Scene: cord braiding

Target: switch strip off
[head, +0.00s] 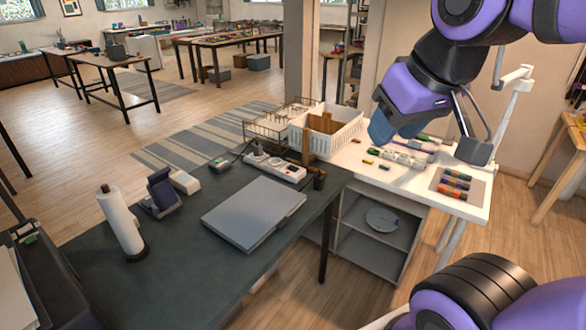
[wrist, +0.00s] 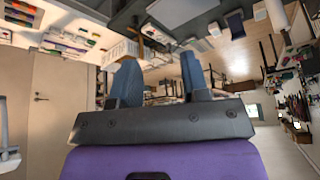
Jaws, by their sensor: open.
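The white power strip (head: 274,165) lies near the back edge of the dark table, beside the closed grey laptop. Something dark is plugged in at its left part. Its switch is too small to tell on or off. My gripper (head: 388,130) is in the air over the white side table, to the right of the strip and well apart from it. In the wrist view its two blue fingers (wrist: 160,82) stand apart with nothing between them.
The dark table (head: 190,265) also bears the laptop (head: 253,212), a paper roll (head: 120,222) and a dark stand (head: 160,190). A white basket (head: 342,132) and a wire rack (head: 268,128) stand behind the strip. The white table (head: 345,158) holds several small coloured pieces.

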